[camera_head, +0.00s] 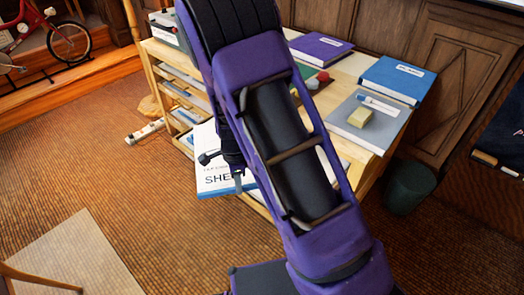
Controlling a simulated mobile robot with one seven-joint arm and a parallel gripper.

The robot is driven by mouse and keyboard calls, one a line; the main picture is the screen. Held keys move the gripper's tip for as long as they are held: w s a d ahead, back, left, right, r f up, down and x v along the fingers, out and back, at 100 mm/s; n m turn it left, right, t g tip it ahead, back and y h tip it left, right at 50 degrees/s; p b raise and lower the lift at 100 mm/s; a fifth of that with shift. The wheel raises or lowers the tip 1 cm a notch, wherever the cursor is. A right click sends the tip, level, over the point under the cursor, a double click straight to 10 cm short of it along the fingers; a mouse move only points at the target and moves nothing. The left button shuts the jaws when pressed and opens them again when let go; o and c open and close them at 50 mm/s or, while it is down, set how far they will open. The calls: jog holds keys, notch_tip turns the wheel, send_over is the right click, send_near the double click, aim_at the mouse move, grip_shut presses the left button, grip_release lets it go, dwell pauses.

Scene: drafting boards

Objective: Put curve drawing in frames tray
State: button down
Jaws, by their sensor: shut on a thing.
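My gripper (238,181) is at the left side of the wooden cabinet, partly hidden behind my purple arm. It appears shut on a flat white board (213,181) with a blue edge and large dark letters "SHE". My arm hides the rest of the board, and no curve shows on its visible part, so I cannot tell whether it is the curve drawing. Several pale trays (181,91) are stacked in the cabinet's open left side, just behind the board. Their labels are too small to read, so I cannot tell which is the frames tray.
A dark green bin (408,189) stands at right. Open carpet (105,155) lies left; a bicycle (65,40) is beyond.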

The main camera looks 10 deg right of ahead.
jog(key=s+a+f+m, duration=0.45)
jog(key=f+m, duration=0.35)
jog(key=m, duration=0.3)
jog(key=w+d, duration=0.3)
jog(key=d, duration=0.1)
jog(key=w+d+b, duration=0.1)
jog(key=w+d, duration=0.2)
jog(key=d, duration=0.1)
jog(key=w+d+b, duration=0.1)
jog(key=w+d, duration=0.3)
jog(key=shift+d+r, duration=0.1)
jog(key=shift+d, duration=0.3)
jog(key=shift+w+d+f+b, duration=0.1)
jog(key=shift+d+f+b, duration=0.1)
jog(key=shift+f, duration=0.35)
jog(key=shift+w+d+f+b, duration=0.15)
jog(key=shift+f+b, duration=0.1)
jog(key=shift+f, duration=0.35)
jog(key=shift+w+d+f+b, duration=0.1)
jog(key=shift+d+f+b, duration=0.1)
jog(key=shift+f, duration=0.35)
jog(key=shift+f, duration=0.15)
jog(key=c, duration=0.8)
grip_release()
jog(key=shift+c, duration=0.2)
